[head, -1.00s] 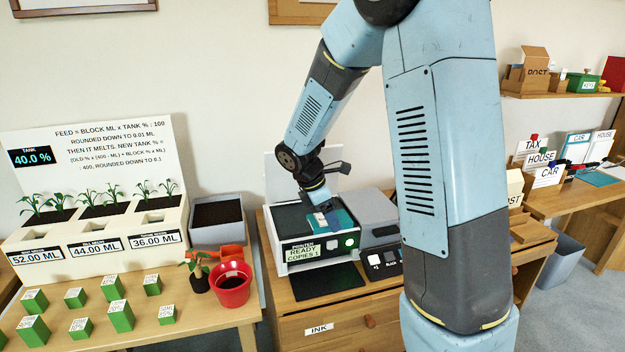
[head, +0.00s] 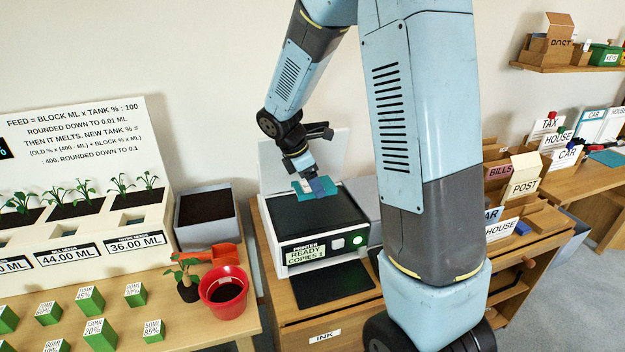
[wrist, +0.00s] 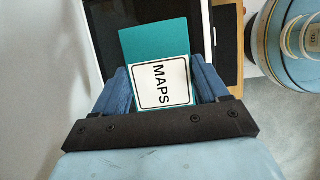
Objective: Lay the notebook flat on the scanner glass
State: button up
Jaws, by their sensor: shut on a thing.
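My gripper (head: 312,185) is shut on the teal notebook (head: 333,188), which is over the back part of the scanner glass (head: 312,212) in the head view. In the wrist view the notebook (wrist: 158,45) shows a white label reading MAPS and sits between the blue fingers (wrist: 160,88). The glass is a dark panel on top of the white printer (head: 315,246), whose display reads READY COPIES 1. The printer's pale lid stands open behind it. I cannot tell whether the notebook touches the glass.
A green-lit button is on the printer's front. A dark mat (head: 332,283) lies before it. To the left are a grey soil bin (head: 205,232), a red pot (head: 224,290) and several green blocks. Sorting boxes stand at the right.

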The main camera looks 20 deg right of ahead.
aim_at(320, 215)
jog(key=shift+d, duration=0.35)
jog(key=shift+f, duration=3.9)
jog(key=shift+f, duration=0.55)
jog(key=o, duration=1.1)
jog(key=v, duration=1.3)
jog(key=shift+a+r, duration=0.2)
jog(key=shift+r, duration=0.1)
jog(key=s+d+r+m+t+y, duration=0.1)
jog(key=s+d+r+m+t, duration=0.1)
jog(key=s+r+m, duration=0.3)
jog(key=s+d+r+m+t+y, duration=0.1)
jog(key=s+r+m, duration=0.4)
jog(key=s, duration=0.6)
jog(key=s+d+r+m+t+y, duration=0.2)
jog(key=s+r+m, duration=0.4)
jog(key=s+m, duration=0.2)
jog(key=shift+s+d+t, duration=0.3)
jog(key=shift+s, duration=0.25)
